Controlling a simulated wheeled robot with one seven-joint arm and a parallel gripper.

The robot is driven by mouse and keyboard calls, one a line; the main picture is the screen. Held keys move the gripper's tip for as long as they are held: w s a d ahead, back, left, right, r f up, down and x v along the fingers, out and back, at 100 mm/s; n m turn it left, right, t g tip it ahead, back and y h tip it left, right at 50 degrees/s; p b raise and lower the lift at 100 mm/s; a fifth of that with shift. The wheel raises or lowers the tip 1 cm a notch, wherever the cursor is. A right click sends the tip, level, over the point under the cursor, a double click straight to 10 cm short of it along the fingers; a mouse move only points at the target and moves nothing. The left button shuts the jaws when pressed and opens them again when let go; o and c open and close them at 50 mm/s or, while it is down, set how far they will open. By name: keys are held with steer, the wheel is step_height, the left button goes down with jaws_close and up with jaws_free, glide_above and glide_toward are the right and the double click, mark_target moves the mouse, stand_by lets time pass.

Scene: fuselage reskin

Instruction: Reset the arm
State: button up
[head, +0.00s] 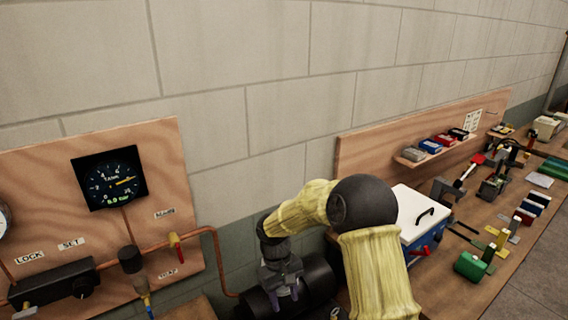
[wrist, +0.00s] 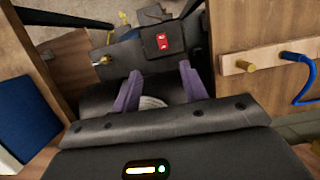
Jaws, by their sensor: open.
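My arm, in pale yellow covers with a dark joint, reaches in from the lower right of the head view. It bends over and points down. My gripper (head: 284,292) hangs at its end, in front of a black cylindrical tank (head: 318,280). In the wrist view my gripper (wrist: 160,88) shows two purple fingers spread apart with nothing between them. Beyond the fingers is a dark rounded body, partly hidden by my gripper. A red switch (wrist: 163,41) sits on a dark box behind it.
A wooden gauge board (head: 185,205) with a dial gauge (head: 112,180), copper pipe and red-handled valve (head: 176,241) stands left. A workbench right holds a blue-and-white cooler (head: 408,212), a green block (head: 470,266) and several tools. A blue hose (wrist: 306,80) hangs from a peg rail.

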steer(key=s+d+r+m+t, duration=0.2)
steer(key=s+d+r+m, duration=0.1)
steer(key=s+d, duration=0.4)
steer(key=s+d+r+m+t+y+b, duration=0.1)
steer(key=s+d+r+m+t, duration=0.2)
steer(key=s+d, duration=0.5)
steer(key=shift+s+d+r+m+y, duration=0.15)
steer(key=shift+s+r+m+y, duration=0.15)
steer(key=shift+r, duration=0.55)
steer(key=shift+w, duration=0.1)
